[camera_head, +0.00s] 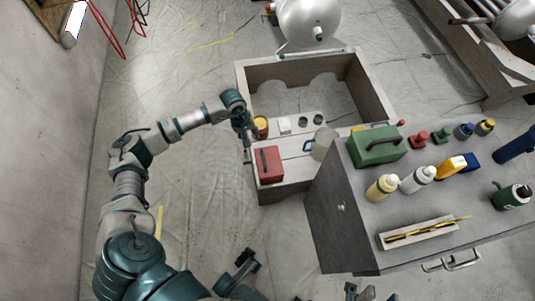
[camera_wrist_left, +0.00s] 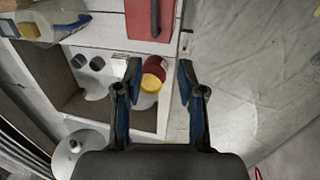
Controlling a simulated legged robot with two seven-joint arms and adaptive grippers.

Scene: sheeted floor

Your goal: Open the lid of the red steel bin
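The red steel bin (camera_head: 269,164) is a red box with a dark handle strip on top, standing on the near ledge of a wooden crate. Its top looks closed. In the left wrist view the red bin (camera_wrist_left: 143,18) shows at the top edge, partly cut off. My left gripper (camera_head: 247,139) is beside the bin's far left corner, apart from it as far as I can tell. In the left wrist view my left gripper (camera_wrist_left: 160,78) has its two fingers spread with nothing held between them. Dark parts at the bottom of the head view may include my right gripper; its state is unclear.
A red tin with a yellow lid (camera_head: 261,125) stands close to the left gripper. A clear jug (camera_head: 322,143) is right of the bin. The wooden crate (camera_head: 375,92) lies behind. A grey cabinet (camera_head: 335,215) with bottles and a green toolbox (camera_head: 377,150) stands right. Floor at left is free.

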